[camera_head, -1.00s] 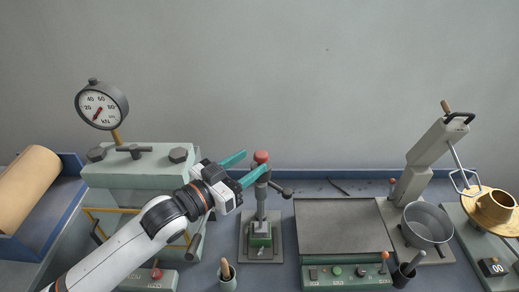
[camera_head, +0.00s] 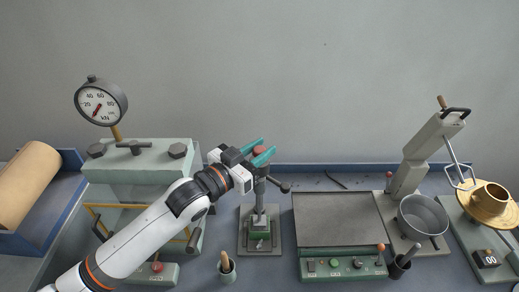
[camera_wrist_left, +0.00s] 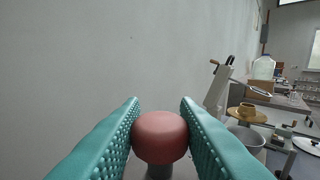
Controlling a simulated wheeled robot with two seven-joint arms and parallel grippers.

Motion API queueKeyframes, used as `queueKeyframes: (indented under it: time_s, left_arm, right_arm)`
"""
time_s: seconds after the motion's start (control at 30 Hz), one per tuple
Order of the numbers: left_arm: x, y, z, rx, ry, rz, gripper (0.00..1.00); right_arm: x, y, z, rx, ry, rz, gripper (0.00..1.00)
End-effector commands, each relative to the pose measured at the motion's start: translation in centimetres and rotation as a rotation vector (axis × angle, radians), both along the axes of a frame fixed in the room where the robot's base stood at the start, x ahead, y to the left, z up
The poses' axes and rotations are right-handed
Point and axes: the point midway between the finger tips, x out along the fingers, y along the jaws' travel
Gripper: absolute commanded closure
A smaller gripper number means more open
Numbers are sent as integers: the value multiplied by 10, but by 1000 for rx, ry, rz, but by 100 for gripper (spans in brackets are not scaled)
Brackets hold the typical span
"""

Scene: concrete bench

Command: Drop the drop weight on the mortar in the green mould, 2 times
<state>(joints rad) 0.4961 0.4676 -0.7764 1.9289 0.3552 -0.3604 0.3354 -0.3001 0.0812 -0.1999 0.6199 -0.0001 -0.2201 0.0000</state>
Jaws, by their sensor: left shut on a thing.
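The drop weight has a red knob (camera_head: 260,149) on top of an upright grey rod, on a stand at the middle of the bench. My left gripper (camera_head: 263,153) is shut on this knob, with its teal fingers on either side. In the left wrist view the red knob (camera_wrist_left: 160,137) sits between the two ribbed fingers. The green mould (camera_head: 260,237) is low on the stand, under the rod. The mortar inside it is too small to make out, and I cannot tell whether the weight touches it. My right gripper is not in view.
A press with a round kN gauge (camera_head: 101,101) stands to the left, under and beside my left arm. A small pot with a tool (camera_head: 227,267) stands in front of the stand. A flat grey plate machine (camera_head: 339,222) and a metal bowl (camera_head: 423,216) are to the right.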

Motion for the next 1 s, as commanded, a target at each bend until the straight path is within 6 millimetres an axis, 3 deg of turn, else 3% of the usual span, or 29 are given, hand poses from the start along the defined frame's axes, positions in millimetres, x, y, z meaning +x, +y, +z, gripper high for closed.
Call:
queueKeyframes:
  time_s: [0.27, 0.6, 0.97, 1.0]
  left_arm:
    - [0, 0, 12, -1, 0, 0, 100]
    - [0, 0, 74, -3, -4, 0, 100]
    - [1, 0, 79, -6, -11, 0, 100]
    - [1, 0, 80, -7, -11, 0, 68]
  right_arm:
    - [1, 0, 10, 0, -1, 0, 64]
    - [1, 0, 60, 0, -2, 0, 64]
    - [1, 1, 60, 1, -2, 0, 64]
    - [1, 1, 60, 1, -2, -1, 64]
